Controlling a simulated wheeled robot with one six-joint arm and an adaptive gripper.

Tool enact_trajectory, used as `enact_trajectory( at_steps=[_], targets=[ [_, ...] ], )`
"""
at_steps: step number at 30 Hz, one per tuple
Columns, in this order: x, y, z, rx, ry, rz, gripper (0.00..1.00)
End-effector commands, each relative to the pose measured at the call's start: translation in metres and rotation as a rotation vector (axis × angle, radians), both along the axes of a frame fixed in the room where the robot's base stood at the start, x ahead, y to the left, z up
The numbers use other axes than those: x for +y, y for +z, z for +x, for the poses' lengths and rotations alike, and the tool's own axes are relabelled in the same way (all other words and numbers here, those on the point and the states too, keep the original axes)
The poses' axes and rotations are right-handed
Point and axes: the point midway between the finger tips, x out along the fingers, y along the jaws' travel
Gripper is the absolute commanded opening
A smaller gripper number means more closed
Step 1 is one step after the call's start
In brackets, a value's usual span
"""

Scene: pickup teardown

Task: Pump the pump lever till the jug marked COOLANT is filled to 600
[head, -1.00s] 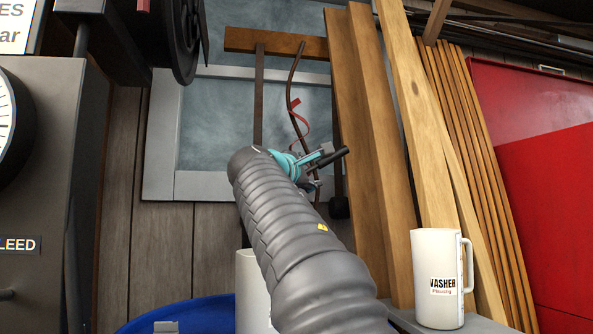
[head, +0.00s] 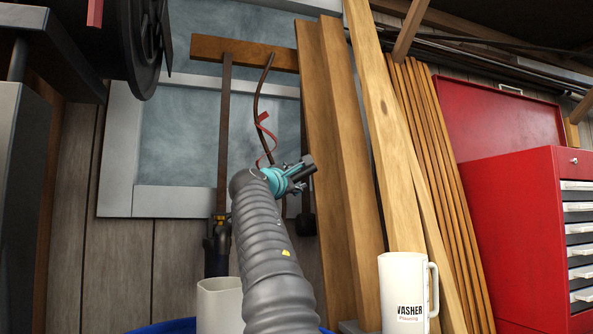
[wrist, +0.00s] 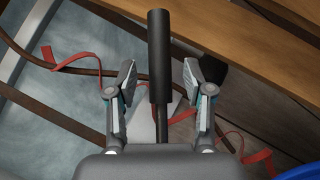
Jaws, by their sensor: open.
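In the wrist view, a black cylindrical grip on a thin dark rod, apparently the pump lever (wrist: 158,50), runs between the fingers of my gripper (wrist: 157,92). The fingers are open, one on each side, with gaps to the grip. In the head view, my gripper (head: 298,176) is small and turquoise at the arm's far end; the lever is hard to make out there. A white jug (head: 214,300) stands at the bottom, partly behind my arm, with no label visible. A second white jug (head: 403,280) reads WASHER. I cannot see a COOLANT label or any fill level.
Wooden boards (head: 345,130) lean against the wall behind my gripper. A red tool cabinet (head: 515,215) stands at the right. A blue rim (head: 165,326) shows at the bottom. A dark reel (head: 135,40) hangs upper left. A red ribbon (head: 264,125) hangs by the window.

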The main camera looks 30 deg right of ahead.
Motion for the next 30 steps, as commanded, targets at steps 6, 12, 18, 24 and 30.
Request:
enact_trajectory(
  at_steps=[6, 12, 18, 24, 30],
  targets=[
    [-0.015, 0.005, 0.011, 0.0, 0.0, 0.001, 0.52],
    [-0.017, 0.004, 0.012, -0.001, 0.0, 0.001, 0.52],
    [-0.017, 0.004, 0.012, -0.001, 0.0, 0.001, 0.37],
    [-0.017, 0.004, 0.012, 0.0, 0.0, 0.0, 0.0],
    [-0.016, 0.004, 0.012, 0.0, 0.002, 0.003, 0.0]
  ],
)
